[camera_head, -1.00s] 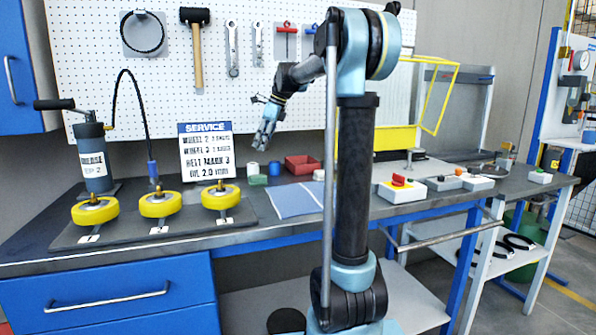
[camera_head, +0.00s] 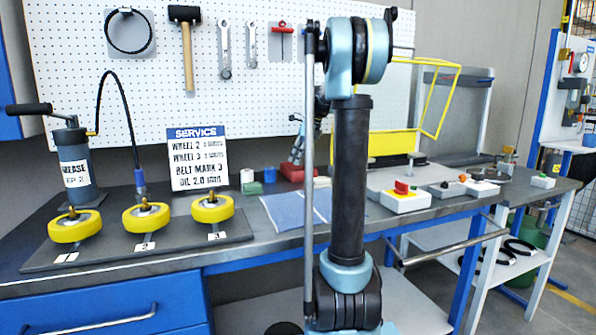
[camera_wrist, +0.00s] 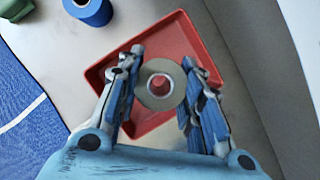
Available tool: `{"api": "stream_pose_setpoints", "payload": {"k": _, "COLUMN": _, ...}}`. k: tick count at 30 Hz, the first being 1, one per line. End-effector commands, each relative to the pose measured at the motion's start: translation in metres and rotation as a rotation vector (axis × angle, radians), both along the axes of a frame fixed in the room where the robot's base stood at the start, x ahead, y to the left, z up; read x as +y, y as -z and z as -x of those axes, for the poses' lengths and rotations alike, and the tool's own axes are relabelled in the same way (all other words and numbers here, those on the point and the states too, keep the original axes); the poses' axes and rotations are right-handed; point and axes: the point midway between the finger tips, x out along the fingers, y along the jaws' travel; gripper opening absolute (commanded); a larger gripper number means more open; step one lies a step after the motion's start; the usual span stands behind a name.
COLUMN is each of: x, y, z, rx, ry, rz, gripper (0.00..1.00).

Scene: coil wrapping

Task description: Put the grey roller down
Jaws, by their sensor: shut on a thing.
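The grey roller (camera_wrist: 148,100) shows end-on in the wrist view as a grey-beige ring with a round hole. My gripper (camera_wrist: 162,60) is shut on it, one finger on each side. The red tray (camera_wrist: 182,26) lies under the roller in that view, and its red floor shows through the hole. In the head view the tray (camera_head: 291,172) is on the bench, partly hidden by my arm. My gripper (camera_head: 297,156) points down just above it there. The roller is too small or hidden to make out in the head view. Its exact height over the tray floor cannot be told.
A blue roll (camera_head: 270,175) and a green block (camera_head: 251,188) stand left of the tray. A blue cloth (camera_head: 290,208) lies in front. Several yellow wheels (camera_head: 145,217) sit on a dark board at left.

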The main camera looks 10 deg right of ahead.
Motion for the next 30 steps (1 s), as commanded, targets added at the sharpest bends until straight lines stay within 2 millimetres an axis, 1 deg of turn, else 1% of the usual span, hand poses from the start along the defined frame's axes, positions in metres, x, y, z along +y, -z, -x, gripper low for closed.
{"api": "stream_pose_setpoints", "payload": {"k": 5, "x": 0.000, "y": 0.010, "z": 0.000, "rx": 0.000, "ry": -0.001, "rz": 0.000, "gripper": 0.05}}
{"api": "stream_pose_setpoints", "payload": {"k": 13, "x": 0.001, "y": 0.043, "z": 0.000, "rx": 0.000, "ry": -0.001, "rz": 0.000, "gripper": 0.05}}
{"api": "stream_pose_setpoints", "payload": {"k": 15, "x": 0.001, "y": 0.046, "z": 0.000, "rx": 0.000, "ry": -0.001, "rz": 0.000, "gripper": 0.05}}
{"api": "stream_pose_setpoints", "payload": {"k": 24, "x": 0.001, "y": 0.048, "z": 0.000, "rx": 0.000, "ry": -0.001, "rz": 0.000, "gripper": 0.05}}
{"api": "stream_pose_setpoints", "payload": {"k": 25, "x": 0.000, "y": 0.048, "z": 0.000, "rx": 0.000, "ry": -0.001, "rz": 0.000, "gripper": 0.39}}
{"api": "stream_pose_setpoints", "payload": {"k": 27, "x": 0.000, "y": 0.048, "z": 0.000, "rx": 0.000, "ry": -0.001, "rz": 0.000, "gripper": 0.54}}
{"api": "stream_pose_setpoints", "payload": {"k": 30, "x": 0.000, "y": 0.048, "z": 0.000, "rx": 0.000, "ry": -0.001, "rz": 0.000, "gripper": 0.54}}
